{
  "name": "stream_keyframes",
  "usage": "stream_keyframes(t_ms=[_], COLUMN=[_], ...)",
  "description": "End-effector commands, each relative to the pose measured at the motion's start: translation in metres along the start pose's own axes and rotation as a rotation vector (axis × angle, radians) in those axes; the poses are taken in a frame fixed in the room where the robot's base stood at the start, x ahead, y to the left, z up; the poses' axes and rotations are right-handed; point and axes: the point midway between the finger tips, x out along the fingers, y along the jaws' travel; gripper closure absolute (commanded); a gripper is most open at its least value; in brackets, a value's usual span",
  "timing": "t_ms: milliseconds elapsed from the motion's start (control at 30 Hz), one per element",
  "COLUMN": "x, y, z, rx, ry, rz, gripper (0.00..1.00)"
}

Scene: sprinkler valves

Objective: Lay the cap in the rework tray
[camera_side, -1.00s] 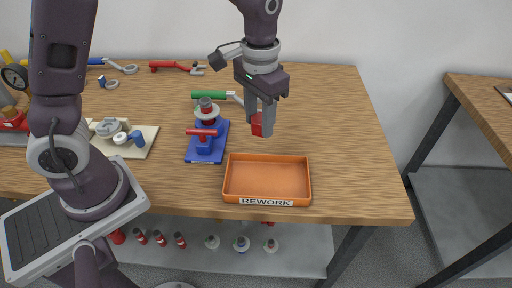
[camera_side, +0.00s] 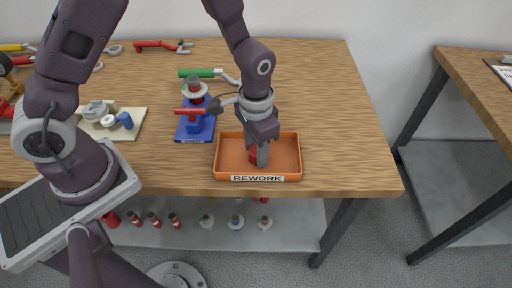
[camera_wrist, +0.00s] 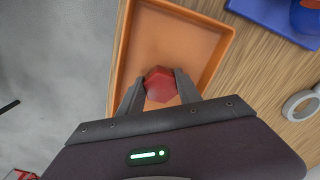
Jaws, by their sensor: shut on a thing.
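The cap (camera_wrist: 160,84) is a red faceted piece between the two fingers of my gripper (camera_wrist: 158,90). It also shows as a bit of red at the fingertips in the side view (camera_side: 253,155). My gripper (camera_side: 258,156) is shut on the cap, pointing down into the orange rework tray (camera_side: 228,165). The tray has low walls and a REWORK label on its front. In the wrist view the tray (camera_wrist: 205,40) lies beneath the cap, with no other thing seen in it. I cannot tell whether the cap touches the tray floor.
A blue stand (camera_side: 195,130) with a red-handled valve stands just behind and left of the tray. A green-handled wrench (camera_side: 205,73) lies behind it. A beige board (camera_side: 112,122) with small parts is further left. The table's front edge is close to the tray; the right side is clear.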

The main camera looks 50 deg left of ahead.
Motion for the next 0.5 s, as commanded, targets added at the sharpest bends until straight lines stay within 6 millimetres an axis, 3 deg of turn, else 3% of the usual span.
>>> stream_keyframes(t_ms=[33, 67, 133, 167, 500], x=[0.0016, 0.0016, 0.0014, 0.0013, -0.0016], y=[0.0000, 0.0000, 0.0000, 0.0000, 0.0000], z=[0.0001, 0.0000, 0.0000, -0.0001, -0.0003], rx=[0.000, 0.000, 0.000, 0.000, 0.000], ry=[-0.001, 0.000, 0.000, 0.000, 0.001], rz=[0.000, 0.000, 0.000, 0.000, 0.000], gripper=[1.00, 0.55, 0.42, 0.38, 0.38])
